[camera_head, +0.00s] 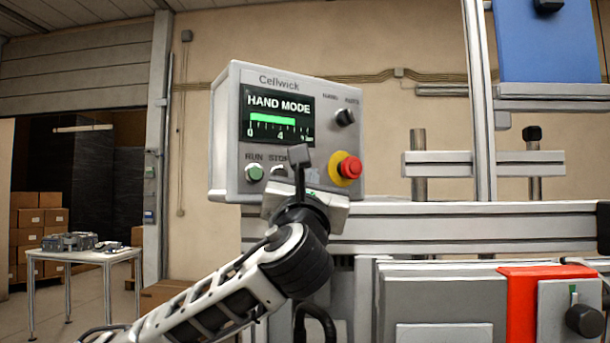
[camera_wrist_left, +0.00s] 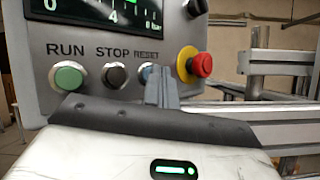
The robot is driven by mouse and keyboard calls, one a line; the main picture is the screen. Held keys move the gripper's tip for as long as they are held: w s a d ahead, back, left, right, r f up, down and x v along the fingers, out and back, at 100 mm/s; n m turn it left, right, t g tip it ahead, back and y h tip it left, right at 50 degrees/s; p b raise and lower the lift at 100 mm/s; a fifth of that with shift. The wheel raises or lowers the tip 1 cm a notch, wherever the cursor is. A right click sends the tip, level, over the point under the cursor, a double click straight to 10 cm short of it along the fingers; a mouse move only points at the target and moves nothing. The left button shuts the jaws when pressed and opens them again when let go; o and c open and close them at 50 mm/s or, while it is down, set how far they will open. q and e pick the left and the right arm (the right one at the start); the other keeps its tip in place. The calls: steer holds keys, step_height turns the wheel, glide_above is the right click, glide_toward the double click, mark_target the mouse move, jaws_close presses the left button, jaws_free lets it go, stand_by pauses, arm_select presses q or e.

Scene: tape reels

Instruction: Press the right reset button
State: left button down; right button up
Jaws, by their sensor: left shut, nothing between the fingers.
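The grey control box (camera_head: 228,140) labelled Cellwick shows HAND MODE on its screen (camera_head: 279,115). In the left wrist view, the blue reset button (camera_wrist_left: 144,75) sits under the word RESET, right of the black stop button (camera_wrist_left: 115,75) and left of the red emergency stop (camera_wrist_left: 202,64). My left gripper (camera_head: 299,155) is shut and empty, its fingers pointing up in front of the box's lower face. In the left wrist view, its fingertips (camera_wrist_left: 160,78) cover part of the reset button. Contact cannot be told. My right gripper is not in view.
The green run button (camera_head: 254,173) is at the box's lower left. A mode knob (camera_head: 345,117) is above the emergency stop. An aluminium rail (camera_head: 450,228) runs right below the box. A table (camera_head: 85,254) and cartons (camera_head: 38,225) stand far left.

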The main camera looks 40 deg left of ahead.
arm_select(q)
steer(key=shift+s+d, duration=0.25)
steer(key=shift+d, duration=0.4)
steer(key=d, duration=0.1)
steer(key=s+d, duration=0.1)
steer(key=d, duration=0.2)
steer(key=shift+s+d, duration=0.35)
steer(key=shift+s, duration=0.05)
